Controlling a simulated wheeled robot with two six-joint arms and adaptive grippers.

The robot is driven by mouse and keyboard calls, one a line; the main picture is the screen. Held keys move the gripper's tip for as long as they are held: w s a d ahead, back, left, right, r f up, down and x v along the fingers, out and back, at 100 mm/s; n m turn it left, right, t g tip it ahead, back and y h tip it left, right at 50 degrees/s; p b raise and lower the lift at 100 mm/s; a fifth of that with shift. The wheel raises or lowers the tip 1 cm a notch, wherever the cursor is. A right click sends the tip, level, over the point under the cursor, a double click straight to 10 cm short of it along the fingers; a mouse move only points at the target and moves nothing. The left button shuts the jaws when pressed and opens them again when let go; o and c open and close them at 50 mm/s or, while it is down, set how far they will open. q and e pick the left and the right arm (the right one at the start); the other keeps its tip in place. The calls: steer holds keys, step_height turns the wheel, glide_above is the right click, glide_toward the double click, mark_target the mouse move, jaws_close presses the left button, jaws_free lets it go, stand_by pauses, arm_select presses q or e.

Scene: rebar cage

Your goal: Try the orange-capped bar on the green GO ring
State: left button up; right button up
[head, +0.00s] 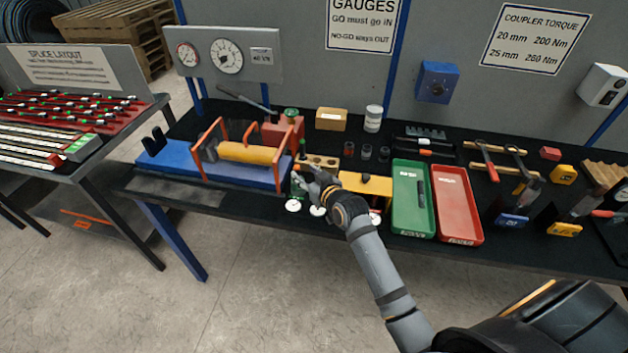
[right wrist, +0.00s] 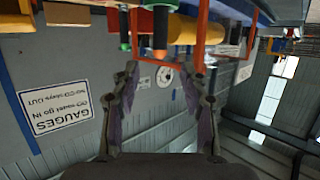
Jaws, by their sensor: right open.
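My right gripper (head: 312,186) is at the front edge of the bench, by the right end of the blue fixture. In the right wrist view, which is upside down, its two fingers (right wrist: 160,88) are spread with nothing between the tips. The orange-capped bar (right wrist: 159,28) points toward the camera, beyond the fingertips and roughly between them. A dark bar with a green cap (right wrist: 124,28) is beside it, to the left. In the head view my gripper and wrist cover much of this spot. I cannot clearly make out the green GO ring. My left gripper is not in view.
The blue fixture (head: 165,158) has orange frames and a yellow cylinder (head: 248,153). A green tray (head: 402,225) and a red tray (head: 448,184) are right of my wrist. White discs (head: 293,205) hang at the bench front. The floor (head: 255,280) in front is clear.

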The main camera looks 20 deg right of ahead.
steer(key=v, duration=0.8)
stand_by(0.9)
